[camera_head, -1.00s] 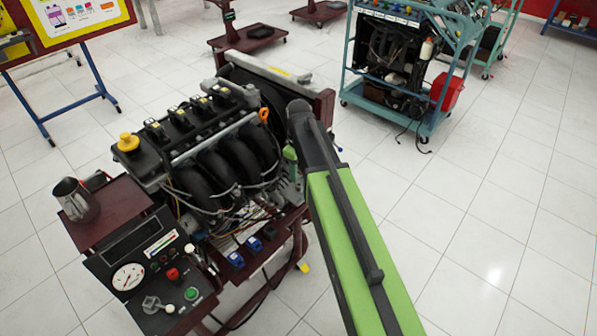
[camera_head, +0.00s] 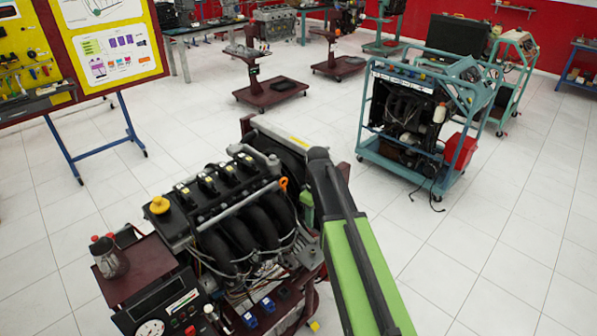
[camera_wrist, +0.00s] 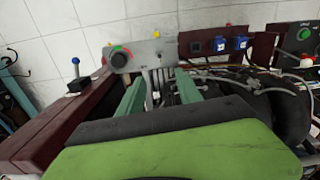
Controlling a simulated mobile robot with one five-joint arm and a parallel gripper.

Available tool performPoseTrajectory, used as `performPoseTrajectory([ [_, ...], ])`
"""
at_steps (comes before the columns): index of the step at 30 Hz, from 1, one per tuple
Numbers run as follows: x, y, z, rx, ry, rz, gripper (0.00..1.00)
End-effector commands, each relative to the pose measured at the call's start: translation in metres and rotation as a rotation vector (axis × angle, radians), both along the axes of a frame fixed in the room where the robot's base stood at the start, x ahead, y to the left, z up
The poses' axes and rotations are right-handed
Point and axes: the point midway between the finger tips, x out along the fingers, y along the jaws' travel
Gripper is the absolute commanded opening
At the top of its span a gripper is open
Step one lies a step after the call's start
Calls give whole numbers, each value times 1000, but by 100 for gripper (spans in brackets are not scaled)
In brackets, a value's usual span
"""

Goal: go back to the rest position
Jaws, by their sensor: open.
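My green and black arm (camera_head: 352,250) reaches from the bottom of the head view to the right side of the engine trainer (camera_head: 235,215). The gripper itself is mostly hidden behind the arm there. In the wrist view my gripper (camera_wrist: 158,90) shows two green fingers set apart, with nothing between them. Dark engine parts and cables lie to the right of the fingers, close by; I cannot tell whether anything touches.
A teal wheeled engine stand (camera_head: 400,125) with a red box (camera_head: 460,151) is at the right. A yellow board (camera_head: 105,45) on blue legs is at the left. Dark red stands (camera_head: 270,92) are farther back.

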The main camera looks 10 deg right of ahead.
Motion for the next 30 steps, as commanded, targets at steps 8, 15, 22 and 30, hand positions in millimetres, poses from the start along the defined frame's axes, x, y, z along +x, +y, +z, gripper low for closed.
performPoseTrajectory([
  [8, -72, 2, 0, 0, 0, -101, 42],
  [15, -146, 2, 0, -1, -2, -586, 42],
  [22, -142, 3, 0, -1, -2, -731, 42],
  [30, -142, 3, 0, -1, -2, -728, 42],
])
